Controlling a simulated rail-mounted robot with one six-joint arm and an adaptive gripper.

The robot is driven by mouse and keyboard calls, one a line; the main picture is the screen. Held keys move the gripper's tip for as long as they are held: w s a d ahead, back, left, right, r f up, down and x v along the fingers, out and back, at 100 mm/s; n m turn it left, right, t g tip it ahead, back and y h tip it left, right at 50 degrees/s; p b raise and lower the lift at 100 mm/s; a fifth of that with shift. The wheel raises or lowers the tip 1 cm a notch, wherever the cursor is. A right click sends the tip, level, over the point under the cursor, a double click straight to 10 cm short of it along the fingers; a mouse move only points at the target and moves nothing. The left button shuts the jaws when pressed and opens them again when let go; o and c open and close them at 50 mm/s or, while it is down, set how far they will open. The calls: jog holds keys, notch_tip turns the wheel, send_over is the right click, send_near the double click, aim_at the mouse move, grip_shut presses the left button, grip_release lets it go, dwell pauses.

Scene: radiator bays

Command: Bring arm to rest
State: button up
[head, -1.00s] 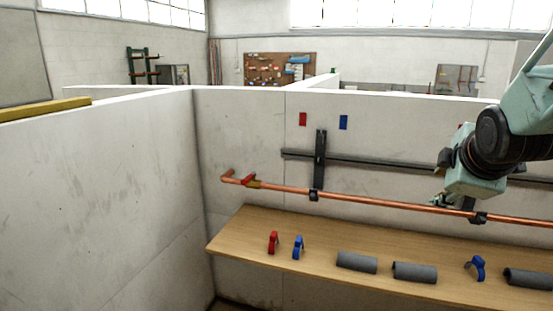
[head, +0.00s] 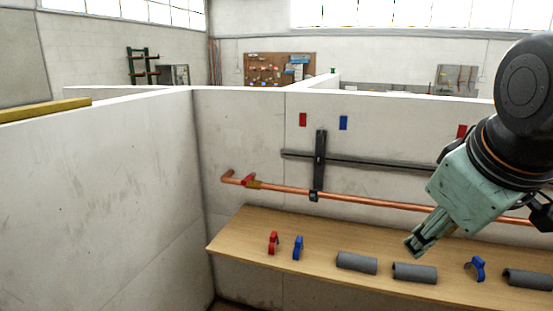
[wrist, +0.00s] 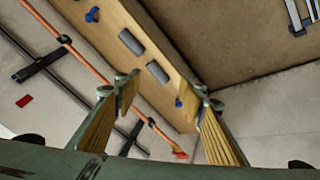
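My gripper (head: 418,244) hangs at the right of the head view, pointing down and to the left in front of the copper pipe (head: 380,203) and the wooden shelf (head: 255,225). In the wrist view my gripper (wrist: 160,92) shows two fingers well apart with nothing between them that it holds. The shelf's edge and a blue clip (wrist: 178,102) show beyond the fingers. I cannot tell the exact gap between the fingertips and the shelf.
On the shelf lie a red clip (head: 273,243), blue clips (head: 298,247) (head: 477,268) and grey sleeves (head: 357,262) (head: 415,272). A white partition (head: 100,190) stands at left.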

jog(key=s+a+m+g, duration=0.1)
jog(key=s+a+m, duration=0.1)
jog(key=s, duration=0.6)
jog(key=s+a+f+m+g+y, duration=0.1)
jog(key=s+a+m, duration=0.2)
jog(key=s, duration=0.6)
jog(key=shift+s+a+f, duration=0.2)
jog(key=shift+s+a, duration=0.1)
jog(key=shift+a, duration=0.8)
